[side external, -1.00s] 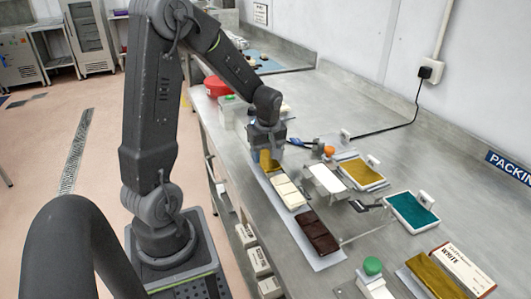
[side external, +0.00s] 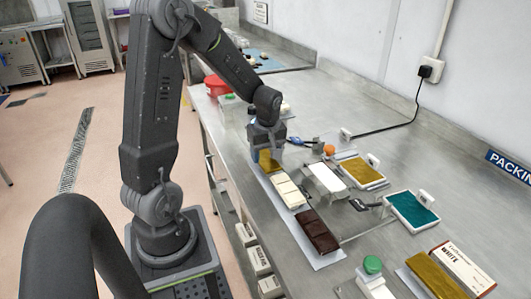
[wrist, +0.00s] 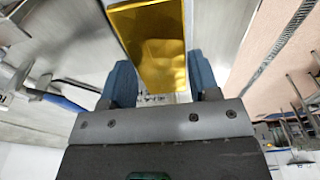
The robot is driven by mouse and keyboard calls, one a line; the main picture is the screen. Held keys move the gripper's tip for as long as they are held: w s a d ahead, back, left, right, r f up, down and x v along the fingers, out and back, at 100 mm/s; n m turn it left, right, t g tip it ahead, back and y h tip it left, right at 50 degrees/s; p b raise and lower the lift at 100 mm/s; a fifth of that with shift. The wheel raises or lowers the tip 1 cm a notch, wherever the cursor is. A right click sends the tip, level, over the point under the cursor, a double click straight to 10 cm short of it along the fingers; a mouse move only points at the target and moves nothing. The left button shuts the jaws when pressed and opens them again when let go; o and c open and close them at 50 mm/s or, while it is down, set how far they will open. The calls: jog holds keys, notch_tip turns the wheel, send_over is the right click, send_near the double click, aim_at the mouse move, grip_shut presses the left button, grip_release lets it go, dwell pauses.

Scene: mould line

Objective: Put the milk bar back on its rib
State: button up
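A gold bar (side external: 269,160) is under my gripper (side external: 267,148) at the far end of a row on a long pale strip (side external: 327,261). I see no label naming it the milk bar. In the wrist view the gold bar (wrist: 150,45) lies between the two blue fingers of my gripper (wrist: 162,85), with a finger along each side. A cream bar (side external: 287,191) and a dark brown bar (side external: 318,231) follow nearer the camera on the strip. The rib under the gold bar is hidden, and I cannot tell whether the bar touches it.
Right of the row are a white plate (side external: 325,179), a tray with a gold sheet (side external: 361,171) and a tray with a teal sheet (side external: 412,211). A box marked WHITE (side external: 462,270) and a green-topped block (side external: 373,277) stand nearer the camera.

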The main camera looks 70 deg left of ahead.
jog(key=o, duration=0.4)
notch_tip(320, 180, up, 13)
jog(key=d, duration=0.2)
jog(key=s+d+r+m+t, duration=0.1)
jog(key=s+d+m+t, duration=0.1)
jog(key=d+m, duration=0.4)
jog(key=s+d+r+m+t+h, duration=0.1)
jog(key=s+d+m, duration=0.3)
jog(key=d+m, duration=0.2)
jog(key=s+d+r+m+t, duration=0.1)
jog(key=s+d+m+t, duration=0.1)
jog(key=s+d+m, duration=0.2)
jog(key=shift+d+m+t, duration=0.3)
jog(key=shift+d+m, duration=0.7)
jog(key=shift+d, duration=0.7)
